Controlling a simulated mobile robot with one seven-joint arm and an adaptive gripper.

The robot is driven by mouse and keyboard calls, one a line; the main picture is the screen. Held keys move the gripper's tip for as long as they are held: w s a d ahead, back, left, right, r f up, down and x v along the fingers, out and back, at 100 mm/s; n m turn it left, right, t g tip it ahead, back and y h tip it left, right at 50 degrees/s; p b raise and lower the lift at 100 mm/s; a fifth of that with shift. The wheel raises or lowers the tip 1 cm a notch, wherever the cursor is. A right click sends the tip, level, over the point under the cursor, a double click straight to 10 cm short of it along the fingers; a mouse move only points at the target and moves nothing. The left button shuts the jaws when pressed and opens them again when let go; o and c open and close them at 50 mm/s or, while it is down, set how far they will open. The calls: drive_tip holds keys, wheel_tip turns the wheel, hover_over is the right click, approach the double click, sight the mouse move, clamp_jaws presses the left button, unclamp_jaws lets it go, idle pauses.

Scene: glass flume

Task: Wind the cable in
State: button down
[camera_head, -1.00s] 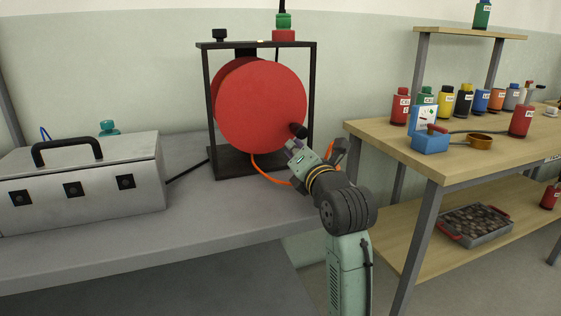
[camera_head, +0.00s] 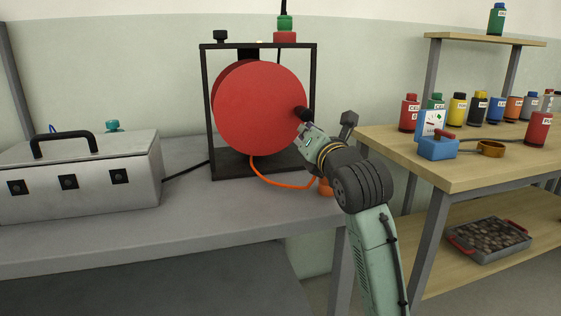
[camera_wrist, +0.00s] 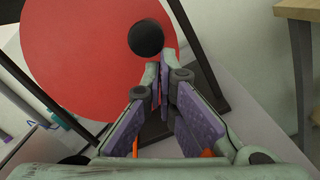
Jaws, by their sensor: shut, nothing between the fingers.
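The cable reel is a large red drum (camera_head: 258,110) in a black frame (camera_head: 208,100) on the grey bench. It also fills the upper left of the wrist view (camera_wrist: 75,50). A black crank knob (camera_head: 302,113) sticks out near the drum's right edge; it shows in the wrist view too (camera_wrist: 146,38). The orange cable (camera_head: 275,182) leaves the drum's bottom and curves right across the bench to an orange piece (camera_head: 325,187), partly behind my arm. My gripper (camera_head: 303,130) is shut and empty, its tips (camera_wrist: 160,72) just below the knob. I cannot tell whether they touch it.
A grey metal case (camera_head: 80,180) with a black handle stands left on the bench, a black lead running toward the reel. A wooden table (camera_head: 470,165) at right holds several bottles, a blue device (camera_head: 437,148) and a brass ring (camera_head: 491,149). Bench front is clear.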

sight(307, 116)
drive_tip(key=shift+w+d+r+p, duration=0.15)
drive_tip(key=shift+r+p, duration=0.35)
drive_tip(key=shift+r, duration=1.05)
